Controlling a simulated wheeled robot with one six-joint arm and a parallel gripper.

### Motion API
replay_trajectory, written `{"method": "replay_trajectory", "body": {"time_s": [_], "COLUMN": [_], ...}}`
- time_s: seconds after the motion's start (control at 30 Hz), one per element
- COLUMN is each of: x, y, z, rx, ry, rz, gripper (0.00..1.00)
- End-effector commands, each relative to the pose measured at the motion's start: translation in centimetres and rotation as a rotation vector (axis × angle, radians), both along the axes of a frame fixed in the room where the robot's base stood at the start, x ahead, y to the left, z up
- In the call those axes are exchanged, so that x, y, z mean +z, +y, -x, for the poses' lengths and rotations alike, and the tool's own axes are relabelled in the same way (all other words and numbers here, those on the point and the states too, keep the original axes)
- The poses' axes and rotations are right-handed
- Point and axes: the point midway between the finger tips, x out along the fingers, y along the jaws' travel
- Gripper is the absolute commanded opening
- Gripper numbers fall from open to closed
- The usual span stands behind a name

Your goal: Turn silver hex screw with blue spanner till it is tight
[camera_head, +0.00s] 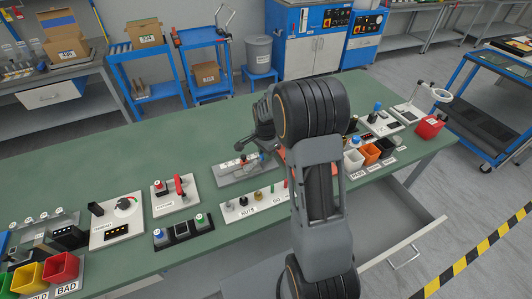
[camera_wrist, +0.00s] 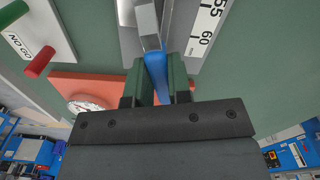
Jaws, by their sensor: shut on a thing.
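In the wrist view my gripper (camera_wrist: 158,72) is shut on the blue spanner (camera_wrist: 156,78), whose blue handle lies between the two green fingers. A pale grey block-like part (camera_wrist: 148,20) shows just beyond the handle, over a grey metal fixture (camera_wrist: 130,40). I cannot tell whether this part is the silver hex screw or the spanner's head. In the head view my gripper (camera_head: 262,128) is over the bench near the grey fixture plate (camera_head: 228,176). The arm hides part of that area, and the screw cannot be made out there.
A scale marked 55 and 60 (camera_wrist: 208,30) lies right of the fixture in the wrist view. An orange-red plate with a round dial (camera_wrist: 88,103) is at left. Green bench (camera_head: 120,165) is clear at left.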

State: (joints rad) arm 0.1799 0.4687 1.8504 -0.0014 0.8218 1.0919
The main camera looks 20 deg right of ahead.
Motion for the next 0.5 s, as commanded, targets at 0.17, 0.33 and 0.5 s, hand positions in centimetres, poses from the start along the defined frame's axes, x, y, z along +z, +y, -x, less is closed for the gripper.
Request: {"method": "replay_trajectory", "body": {"time_s": [0.17, 0.33, 0.5], "x": [0.6, 1.1, 1.7], "y": [0.0, 0.0, 0.0], "z": [0.0, 0.0, 0.0], "rx": [0.000, 0.000, 0.000], "ry": [-0.001, -0.001, -0.001], "rz": [0.000, 0.001, 0.001], "gripper": [0.00, 0.00, 0.00]}}
